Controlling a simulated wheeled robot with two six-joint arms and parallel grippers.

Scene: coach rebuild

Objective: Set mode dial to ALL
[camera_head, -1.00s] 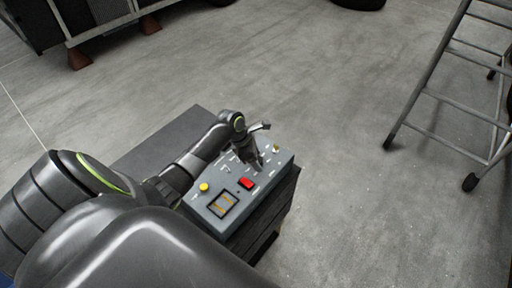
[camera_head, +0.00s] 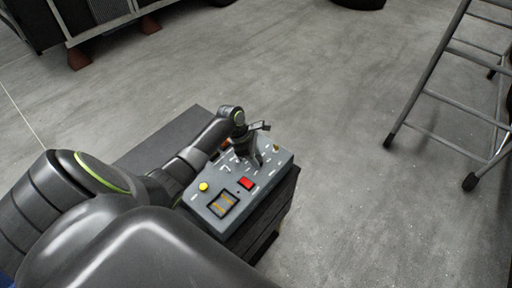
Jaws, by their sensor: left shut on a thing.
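The grey control panel (camera_head: 212,212) sits on a dark box in the lower middle of the head view. It bears a yellow button (camera_head: 203,187), a red switch (camera_head: 246,183), a small display with yellow marks (camera_head: 223,204) and a small yellowish knob (camera_head: 276,147) at the far right corner. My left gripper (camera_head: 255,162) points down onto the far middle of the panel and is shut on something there. The mode dial is not plainly visible; the gripper hides that part, and the labels are too small to read. My right gripper is not in view.
A dark flat top (camera_head: 150,145) adjoins the panel on the left. A metal ladder (camera_head: 432,95) stands at the right. A dark rack (camera_head: 95,20) is at the back left and a tyre (camera_head: 358,3) at the top. The concrete floor between is clear.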

